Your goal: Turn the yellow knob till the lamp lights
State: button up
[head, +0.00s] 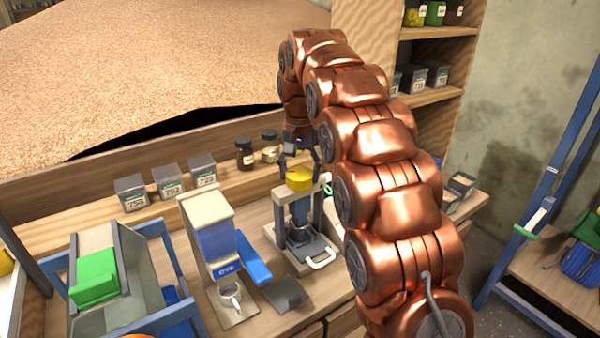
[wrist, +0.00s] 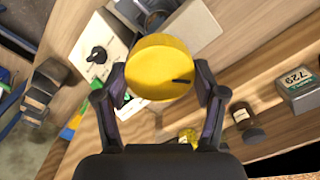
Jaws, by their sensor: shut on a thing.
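The yellow knob (head: 299,179) sits on top of a small grey press-like stand (head: 318,222) on the bench in the head view. In the wrist view the round yellow knob (wrist: 160,68) fills the space between the fingers, with a dark mark on its right side. My gripper (head: 300,164) comes down from above and is shut on the knob, one finger on each side; both fingers also show in the wrist view (wrist: 160,80). I cannot make out a lamp for certain; a small green ring-like thing (head: 328,189) shows just right of the knob.
A white dispenser (head: 205,212) with a blue lever and a cup (head: 230,296) stand left of the stand. Grey labelled boxes (head: 170,181) and dark jars (head: 245,153) line the ledge behind. A blue-framed bin (head: 150,318) is farther left.

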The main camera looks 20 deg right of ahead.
jog(key=m, duration=0.4)
jog(key=shift+m, duration=0.3)
jog(key=m, duration=0.4)
jog(key=shift+m, duration=0.3)
jog(key=m, duration=0.4)
jog(key=shift+m, duration=0.3)
jog(key=m+p, duration=0.1)
jog(key=m, duration=0.3)
jog(key=shift+r+m, duration=0.1)
jog(key=shift+m, duration=0.3)
jog(key=o, duration=1.1)
jog(key=shift+o, duration=0.2)
